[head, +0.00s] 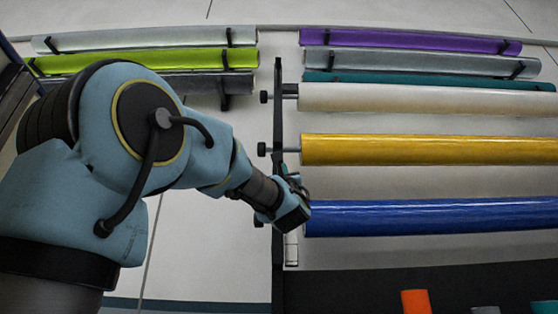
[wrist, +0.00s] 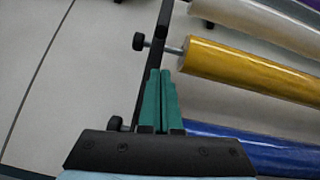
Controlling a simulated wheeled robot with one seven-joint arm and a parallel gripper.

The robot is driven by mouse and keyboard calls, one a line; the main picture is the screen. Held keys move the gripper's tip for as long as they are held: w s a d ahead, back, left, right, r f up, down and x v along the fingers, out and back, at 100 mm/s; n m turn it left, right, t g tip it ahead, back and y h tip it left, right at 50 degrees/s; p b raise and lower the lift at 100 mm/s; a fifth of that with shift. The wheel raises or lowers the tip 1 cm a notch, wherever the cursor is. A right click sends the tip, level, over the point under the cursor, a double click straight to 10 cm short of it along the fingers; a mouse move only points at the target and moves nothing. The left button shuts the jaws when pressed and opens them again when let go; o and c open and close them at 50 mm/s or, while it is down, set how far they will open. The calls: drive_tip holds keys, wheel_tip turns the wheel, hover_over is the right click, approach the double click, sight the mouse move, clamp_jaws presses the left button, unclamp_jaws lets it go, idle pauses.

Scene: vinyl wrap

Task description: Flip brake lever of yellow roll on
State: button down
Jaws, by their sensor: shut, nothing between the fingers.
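The yellow roll (head: 420,150) lies across the black rack, between a cream roll and a blue roll. It also shows in the wrist view (wrist: 245,70), right of my fingers. A black knob (head: 262,149) sticks out left of the rack post at the yellow roll's end; it also shows in the wrist view (wrist: 139,41). I cannot make out a separate brake lever or its position. My gripper (head: 296,184) is at the post, below the yellow roll's left end. In the wrist view its green fingers (wrist: 161,74) are together and empty, just below that end.
The blue roll (head: 430,217) lies beside my gripper, and the cream roll (head: 420,100) above the yellow one. The black rack post (head: 278,115) runs along the rolls' left ends.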

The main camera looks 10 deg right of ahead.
sight(278, 144)
drive_tip(key=shift+s+r+n, duration=0.1)
drive_tip(key=shift+r+n, duration=0.25)
drive_tip(key=shift+n, duration=0.05)
drive_tip(key=p+x, duration=0.5)
drive_tip(key=x, duration=0.5)
drive_tip(key=shift+r+p, duration=0.15)
drive_tip(key=shift+p, duration=0.15)
drive_tip(key=shift+s+a+r+g, duration=0.1)
drive_tip(key=shift+s+g, duration=0.15)
drive_tip(key=shift+g, duration=0.25)
